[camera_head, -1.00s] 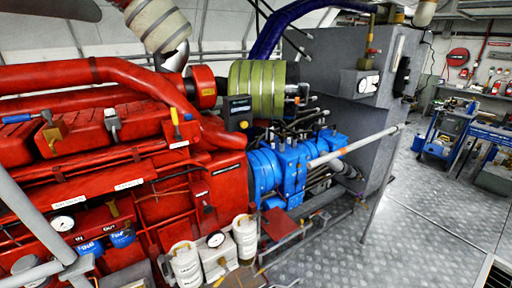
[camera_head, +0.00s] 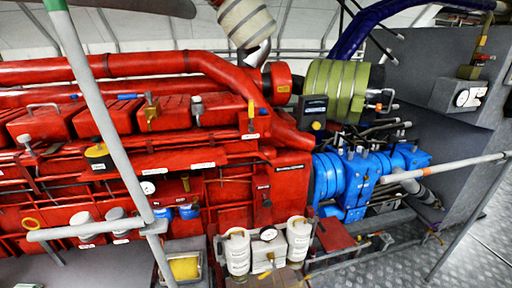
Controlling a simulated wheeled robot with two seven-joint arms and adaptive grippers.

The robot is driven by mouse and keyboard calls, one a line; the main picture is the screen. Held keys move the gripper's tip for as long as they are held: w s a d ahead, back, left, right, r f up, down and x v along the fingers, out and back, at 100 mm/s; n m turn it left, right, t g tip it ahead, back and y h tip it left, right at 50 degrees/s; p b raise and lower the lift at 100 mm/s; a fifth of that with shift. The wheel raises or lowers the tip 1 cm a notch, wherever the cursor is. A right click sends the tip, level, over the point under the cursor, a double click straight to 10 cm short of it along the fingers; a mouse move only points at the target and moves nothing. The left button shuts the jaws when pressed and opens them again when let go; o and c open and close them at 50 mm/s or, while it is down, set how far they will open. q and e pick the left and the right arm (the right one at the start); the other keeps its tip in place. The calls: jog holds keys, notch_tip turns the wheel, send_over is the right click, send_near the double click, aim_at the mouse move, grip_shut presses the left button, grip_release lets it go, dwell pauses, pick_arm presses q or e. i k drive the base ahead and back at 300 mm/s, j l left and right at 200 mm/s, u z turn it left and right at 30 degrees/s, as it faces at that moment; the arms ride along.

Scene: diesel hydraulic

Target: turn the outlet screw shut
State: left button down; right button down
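I cannot single out the outlet screw in this view. The red engine (camera_head: 120,150) fills the left and middle. A yellow-topped valve or knob (camera_head: 97,150) and a brass-coloured fitting (camera_head: 151,112) show on its side. A small white gauge (camera_head: 147,187) sits above two blue caps (camera_head: 188,211). Two white canisters (camera_head: 237,252) stand in front with a round gauge (camera_head: 268,234) between them. Blue hydraulic housings (camera_head: 345,180) adjoin the engine on the right. Neither of my grippers is in view.
A slanted grey post (camera_head: 100,110) and a grey rail (camera_head: 80,231) stand between me and the engine's left part. Another rail (camera_head: 455,165) crosses at the right, before a grey cabinet (camera_head: 440,140). Bare tread-plate floor (camera_head: 470,255) shows at the lower right.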

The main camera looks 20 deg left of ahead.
aim_at(195, 207)
jog(key=k+j+u, duration=0.2)
jog(key=u, duration=0.95)
